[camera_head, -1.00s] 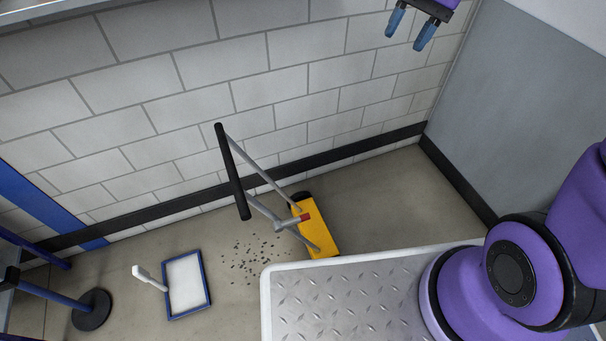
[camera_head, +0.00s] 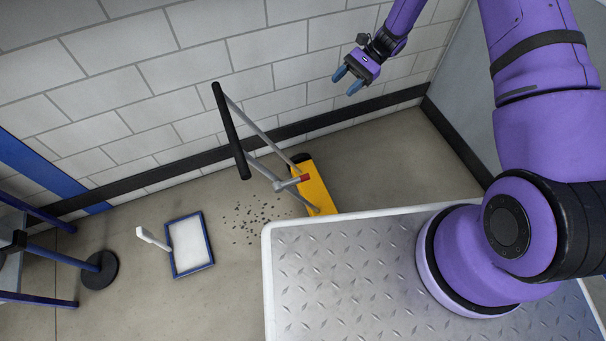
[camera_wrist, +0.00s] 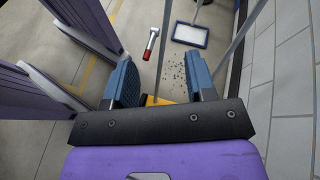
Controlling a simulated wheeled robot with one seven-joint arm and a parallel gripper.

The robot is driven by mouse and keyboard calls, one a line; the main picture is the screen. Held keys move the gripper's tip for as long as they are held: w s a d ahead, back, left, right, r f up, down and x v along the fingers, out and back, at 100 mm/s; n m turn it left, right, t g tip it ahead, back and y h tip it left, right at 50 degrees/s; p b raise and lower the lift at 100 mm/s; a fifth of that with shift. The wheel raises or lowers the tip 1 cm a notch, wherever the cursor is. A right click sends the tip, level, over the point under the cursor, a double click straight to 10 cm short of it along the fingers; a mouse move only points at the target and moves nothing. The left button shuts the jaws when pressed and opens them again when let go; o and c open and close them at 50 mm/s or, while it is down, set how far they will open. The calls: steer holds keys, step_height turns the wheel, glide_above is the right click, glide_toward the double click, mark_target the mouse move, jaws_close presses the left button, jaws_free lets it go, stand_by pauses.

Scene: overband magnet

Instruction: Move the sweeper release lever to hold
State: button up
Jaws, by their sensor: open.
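The magnetic sweeper has a yellow body (camera_head: 318,195) on the floor, grey handle bars and a black grip (camera_head: 231,130) at the upper end. In the wrist view the lever (camera_wrist: 152,40) shows beyond my gripper, slightly left of centre. My gripper (camera_head: 347,81) is open and empty, above and to the right of the lever, apart from it. In the wrist view my gripper (camera_wrist: 161,75) hides most of the yellow body.
Dark metal bits (camera_head: 255,218) lie on the floor left of the sweeper. The block wall (camera_head: 160,100) runs behind.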

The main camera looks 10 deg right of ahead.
steer(key=s+a+f+m+y, duration=0.2)
steer(key=s+f+m+y, duration=0.1)
steer(key=f, duration=1.2)
steer(key=m+t+y, duration=0.2)
steer(key=m+y, duration=0.1)
steer(key=m, duration=0.1)
glide_toward(303, 178)
steer(key=x, duration=0.3)
steer(key=f+x, duration=0.1)
steer(key=x, duration=0.5)
steer(key=shift+w+a+f, duration=0.1)
steer(key=shift+a+f, duration=0.05)
steer(key=shift+a, duration=0.35)
jaws_close()
